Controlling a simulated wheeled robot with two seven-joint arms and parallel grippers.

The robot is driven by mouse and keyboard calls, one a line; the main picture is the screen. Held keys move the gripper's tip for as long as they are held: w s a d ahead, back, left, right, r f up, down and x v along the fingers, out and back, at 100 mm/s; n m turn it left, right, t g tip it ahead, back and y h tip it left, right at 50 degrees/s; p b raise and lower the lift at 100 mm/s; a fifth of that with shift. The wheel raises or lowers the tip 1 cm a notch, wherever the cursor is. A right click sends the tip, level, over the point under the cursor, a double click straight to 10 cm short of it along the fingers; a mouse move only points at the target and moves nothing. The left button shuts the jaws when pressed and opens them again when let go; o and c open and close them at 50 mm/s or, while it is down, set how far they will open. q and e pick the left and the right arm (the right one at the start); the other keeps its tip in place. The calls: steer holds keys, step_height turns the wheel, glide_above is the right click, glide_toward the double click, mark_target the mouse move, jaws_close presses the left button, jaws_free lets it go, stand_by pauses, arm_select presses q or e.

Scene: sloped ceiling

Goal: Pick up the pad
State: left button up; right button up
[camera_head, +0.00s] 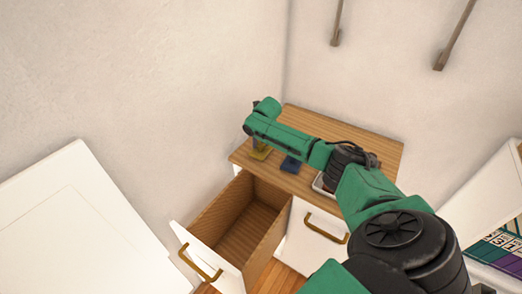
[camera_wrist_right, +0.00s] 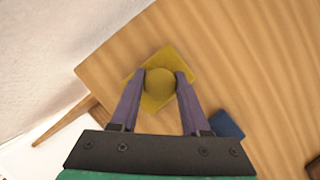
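A yellow piece with a square base and a round knob on top (camera_wrist_right: 160,82) is on the wooden cabinet top, and it also shows in the head view (camera_head: 261,153). I cannot tell if it is the pad. A flat dark blue piece (camera_wrist_right: 227,124) lies close by, seen in the head view too (camera_head: 290,164). My right gripper (camera_wrist_right: 160,76) points down over the yellow piece, one purple finger on each side of the knob. The fingers look very near or touching it; whether they grip is unclear. My left gripper is out of view.
The cabinet top (camera_head: 370,147) is bare toward the back right. A tray (camera_head: 320,186) is partly hidden by my right arm. Below, an empty wooden drawer (camera_head: 240,222) stands open. Walls rise behind; a white panel (camera_head: 80,230) is at left, a white unit (camera_head: 485,215) at right.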

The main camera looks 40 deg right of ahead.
jaws_close()
step_height(320, 180, up, 20)
